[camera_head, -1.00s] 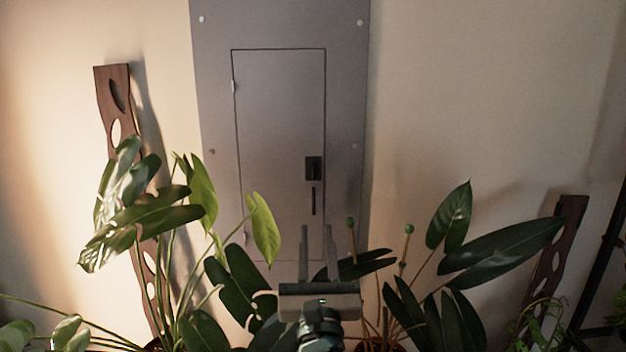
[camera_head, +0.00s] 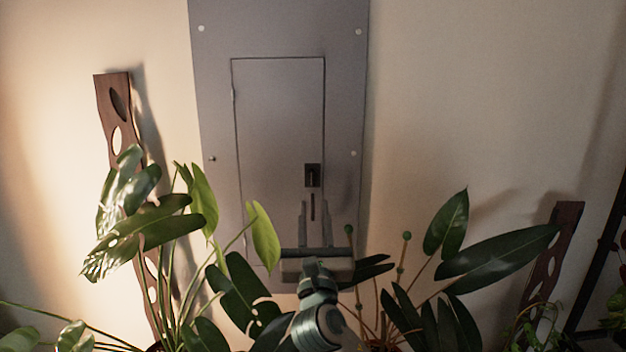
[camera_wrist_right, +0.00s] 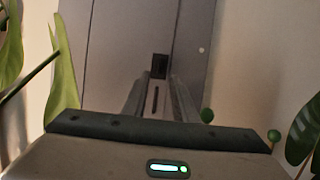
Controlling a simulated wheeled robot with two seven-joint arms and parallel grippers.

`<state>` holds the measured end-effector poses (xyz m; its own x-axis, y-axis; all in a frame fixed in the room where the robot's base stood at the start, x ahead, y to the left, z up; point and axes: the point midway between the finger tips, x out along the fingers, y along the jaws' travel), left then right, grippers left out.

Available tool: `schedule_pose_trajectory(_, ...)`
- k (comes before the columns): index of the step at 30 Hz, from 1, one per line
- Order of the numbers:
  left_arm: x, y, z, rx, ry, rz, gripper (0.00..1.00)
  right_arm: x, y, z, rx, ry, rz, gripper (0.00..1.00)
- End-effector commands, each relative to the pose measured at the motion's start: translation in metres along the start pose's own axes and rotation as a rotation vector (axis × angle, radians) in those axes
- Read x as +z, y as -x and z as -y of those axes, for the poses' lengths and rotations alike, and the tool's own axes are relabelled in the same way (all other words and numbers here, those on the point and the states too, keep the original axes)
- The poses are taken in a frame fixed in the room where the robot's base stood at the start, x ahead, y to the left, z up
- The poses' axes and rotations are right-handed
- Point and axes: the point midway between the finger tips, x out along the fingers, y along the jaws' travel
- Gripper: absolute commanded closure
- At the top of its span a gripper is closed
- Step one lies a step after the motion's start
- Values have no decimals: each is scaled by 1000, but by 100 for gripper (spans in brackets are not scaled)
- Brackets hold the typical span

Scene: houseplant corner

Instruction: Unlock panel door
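The grey panel door (camera_head: 275,120) is set in a larger grey metal panel (camera_head: 345,100) on the wall and looks closed. A small dark latch (camera_head: 312,175) with a narrow dark slot below it sits at the door's lower right. My left gripper is not in view.
A large-leafed plant (camera_head: 150,225) stands at the left and another (camera_head: 495,250) at the right, with leaves close to my right gripper. Green-tipped stakes (camera_head: 406,237) stand right of it. Wavy wooden boards (camera_head: 115,100) lean on the wall.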

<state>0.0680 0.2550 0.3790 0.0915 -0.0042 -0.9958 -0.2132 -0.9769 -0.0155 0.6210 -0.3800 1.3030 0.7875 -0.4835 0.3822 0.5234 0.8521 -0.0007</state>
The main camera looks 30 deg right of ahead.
Motion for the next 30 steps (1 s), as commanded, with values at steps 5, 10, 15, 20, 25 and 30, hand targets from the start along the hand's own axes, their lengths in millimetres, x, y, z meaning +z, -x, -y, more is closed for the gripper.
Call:
schedule_pose_trajectory(5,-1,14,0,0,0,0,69,3,-34,0,-2,2,1,74)
schedule_pose_trajectory(10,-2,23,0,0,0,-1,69,3,-62,0,0,1,0,74)
schedule_pose_trajectory(15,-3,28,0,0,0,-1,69,2,-80,0,0,0,0,74)
schedule_pose_trajectory(20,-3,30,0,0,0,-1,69,0,-87,0,0,1,-1,74)
schedule_pose_trajectory(25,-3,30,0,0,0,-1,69,0,-88,0,0,0,0,74)
schedule_pose_trajectory(30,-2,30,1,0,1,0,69,0,-88,0,0,0,0,84)
